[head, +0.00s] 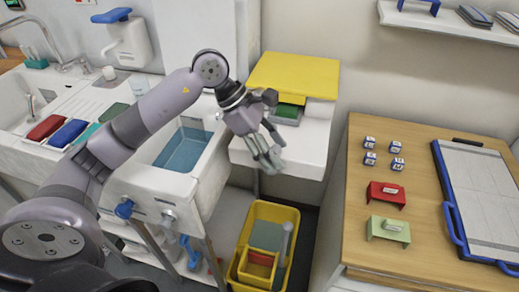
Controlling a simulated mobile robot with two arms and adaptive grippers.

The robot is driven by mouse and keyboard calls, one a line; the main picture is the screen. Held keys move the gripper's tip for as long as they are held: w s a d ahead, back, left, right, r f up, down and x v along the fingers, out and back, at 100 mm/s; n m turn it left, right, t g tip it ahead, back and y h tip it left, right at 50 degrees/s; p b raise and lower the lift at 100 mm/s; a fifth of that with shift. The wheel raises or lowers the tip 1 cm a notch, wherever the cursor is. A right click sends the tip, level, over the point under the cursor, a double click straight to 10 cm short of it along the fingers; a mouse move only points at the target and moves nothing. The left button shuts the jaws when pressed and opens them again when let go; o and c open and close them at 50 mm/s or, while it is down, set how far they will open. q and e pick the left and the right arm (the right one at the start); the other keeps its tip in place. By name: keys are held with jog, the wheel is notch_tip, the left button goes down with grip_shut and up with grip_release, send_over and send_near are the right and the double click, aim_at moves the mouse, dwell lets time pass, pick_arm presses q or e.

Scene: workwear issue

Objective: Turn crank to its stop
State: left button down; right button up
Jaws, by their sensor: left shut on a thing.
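My left arm reaches in from the left. Its gripper (266,156) is at the front edge of the white unit with the yellow lid, with its fingers pointing down. It is shut on a small part there, which I take to be the crank. The fingers cover the crank, so I cannot make out its shape or how far it is turned. My right gripper is not in view.
A yellow bin (243,272) stands on the floor below the gripper. A water-filled basin (186,180) is left of it.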

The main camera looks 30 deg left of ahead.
pick_arm(q)
jog(key=d+f+y, duration=0.1)
jog(key=d+y, duration=0.1)
jog(key=d+f+g+y, duration=0.1)
jog(key=d+y, duration=0.1)
jog(key=w+d+f+y, duration=0.1)
jog(key=d+f+y, duration=0.1)
jog(key=d, duration=0.1)
jog(key=shift+d+f+g+b, duration=0.1)
jog(key=shift+g+b, duration=0.2)
jog(key=shift+b, duration=0.05)
jog(key=shift+f, duration=0.1)
dwell(0.4)
jog(key=c, duration=1.2)
grip_release()
jog(key=o, duration=0.3)
jog(key=shift+d, duration=0.25)
jog(key=shift+a, duration=0.1)
jog(key=shift+a+r, duration=0.1)
jog(key=shift+r, duration=0.15)
